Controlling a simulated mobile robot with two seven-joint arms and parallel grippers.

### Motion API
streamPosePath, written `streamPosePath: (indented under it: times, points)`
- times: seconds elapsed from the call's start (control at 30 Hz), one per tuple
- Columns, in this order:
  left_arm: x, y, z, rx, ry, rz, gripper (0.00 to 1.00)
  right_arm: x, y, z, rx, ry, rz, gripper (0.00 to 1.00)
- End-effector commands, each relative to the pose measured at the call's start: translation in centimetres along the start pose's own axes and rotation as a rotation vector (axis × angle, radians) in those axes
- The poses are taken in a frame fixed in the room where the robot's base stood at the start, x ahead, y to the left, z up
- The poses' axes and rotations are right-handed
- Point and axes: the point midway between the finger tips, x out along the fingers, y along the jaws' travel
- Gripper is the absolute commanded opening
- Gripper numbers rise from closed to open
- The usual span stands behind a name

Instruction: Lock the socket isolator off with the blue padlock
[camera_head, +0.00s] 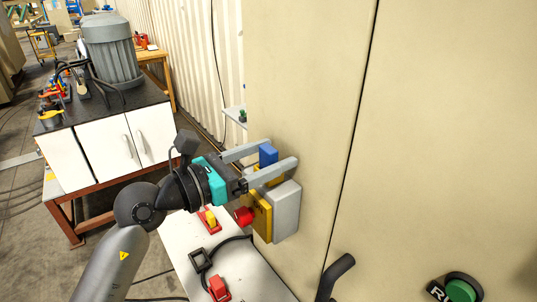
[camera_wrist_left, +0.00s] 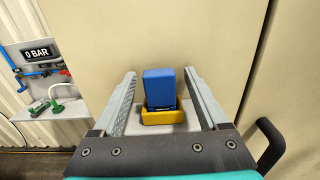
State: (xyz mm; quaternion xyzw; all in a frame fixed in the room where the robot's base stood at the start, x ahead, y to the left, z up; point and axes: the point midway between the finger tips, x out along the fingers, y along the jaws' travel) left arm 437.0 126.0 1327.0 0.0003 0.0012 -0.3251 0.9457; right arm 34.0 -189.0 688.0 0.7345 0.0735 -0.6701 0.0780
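The blue padlock (camera_head: 268,155) shows as a plain blue block at the top of the socket isolator, a grey box (camera_head: 286,212) with a yellow front (camera_head: 261,216) and a red knob (camera_head: 244,216) on the beige cabinet. In the left wrist view the padlock (camera_wrist_left: 160,87) stands upright behind a yellow rim (camera_wrist_left: 163,117); its shackle is hidden. My left gripper (camera_head: 282,152) is open, with one finger on each side of the padlock. In the wrist view gaps show between the padlock and both fingers. My right gripper is not in view.
The cabinet front (camera_head: 440,120) fills the right side, with a black handle (camera_head: 339,272) and a green button (camera_head: 461,290). A white panel (camera_head: 190,238) with red and yellow devices lies below my left arm. A motor (camera_head: 110,50) stands on a bench at the left.

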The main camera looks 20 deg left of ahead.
Motion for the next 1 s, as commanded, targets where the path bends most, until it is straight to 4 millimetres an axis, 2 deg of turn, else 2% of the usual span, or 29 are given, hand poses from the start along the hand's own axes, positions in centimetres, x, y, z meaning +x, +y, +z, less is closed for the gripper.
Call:
streamPosePath:
  times: [0.47,1.0]
  points:
    - [-0.6,0.0,-0.1,0.001,0.0,0.001,0.77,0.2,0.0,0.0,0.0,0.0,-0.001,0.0]
    - [-8.7,0.1,-0.3,0.001,0.002,0.002,0.77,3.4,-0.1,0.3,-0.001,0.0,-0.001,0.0]
